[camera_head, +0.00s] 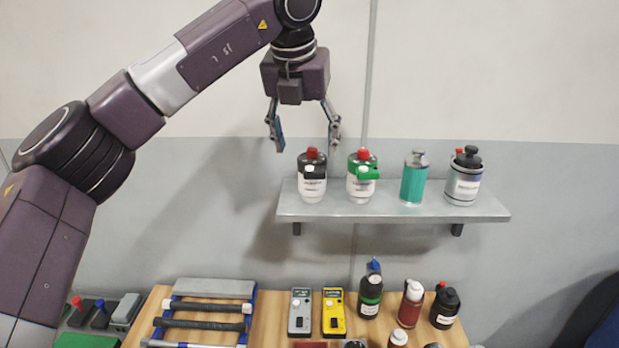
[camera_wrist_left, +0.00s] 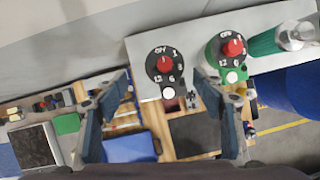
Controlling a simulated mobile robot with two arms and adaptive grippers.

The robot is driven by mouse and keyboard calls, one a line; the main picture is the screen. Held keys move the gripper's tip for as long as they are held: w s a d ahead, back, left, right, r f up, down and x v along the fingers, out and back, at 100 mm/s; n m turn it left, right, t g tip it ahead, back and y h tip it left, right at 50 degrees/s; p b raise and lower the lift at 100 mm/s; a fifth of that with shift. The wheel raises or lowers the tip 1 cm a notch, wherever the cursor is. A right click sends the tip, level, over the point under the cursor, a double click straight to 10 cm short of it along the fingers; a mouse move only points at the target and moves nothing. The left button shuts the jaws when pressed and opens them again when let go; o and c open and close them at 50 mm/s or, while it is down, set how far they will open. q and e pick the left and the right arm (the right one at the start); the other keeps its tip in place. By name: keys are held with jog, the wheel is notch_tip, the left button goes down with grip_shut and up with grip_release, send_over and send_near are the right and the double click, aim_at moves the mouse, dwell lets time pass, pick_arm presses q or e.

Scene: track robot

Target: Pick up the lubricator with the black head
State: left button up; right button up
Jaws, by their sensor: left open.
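The lubricator with the black head (camera_head: 312,186) stands upright at the left end of the wall shelf, with a white body and a red knob on top. In the left wrist view its round black head (camera_wrist_left: 159,73) shows from above, with a red knob and white markings. My left gripper (camera_head: 306,143) is open and empty, pointing down just above this lubricator, its fingers spread to either side in the picture. In the left wrist view the black head lies between and beyond the fingertips (camera_wrist_left: 160,86). My right gripper is not in view.
A green-headed lubricator (camera_head: 360,186) stands close on the right. Further right on the shelf (camera_head: 400,214) are a teal can (camera_head: 413,184) and a grey bottle with a black cap (camera_head: 464,187). Below, a wooden table (camera_head: 270,312) holds meters, bottles and a rack.

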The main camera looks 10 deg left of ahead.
aim_at(311, 160)
pick_arm(q)
jog(key=shift+w+f, duration=0.1)
jog(key=shift+f, duration=0.35)
jog(key=p+x, duration=0.1)
jog(key=x, duration=0.1)
jog(key=p+x, duration=0.2)
jog(key=x, duration=0.1)
jog(key=shift+d+f, duration=0.3)
jog(key=shift+w+f, duration=0.1)
jog(key=shift+f, duration=0.15)
jog(key=shift+c, duration=0.4)
jog(key=c, duration=1.3)
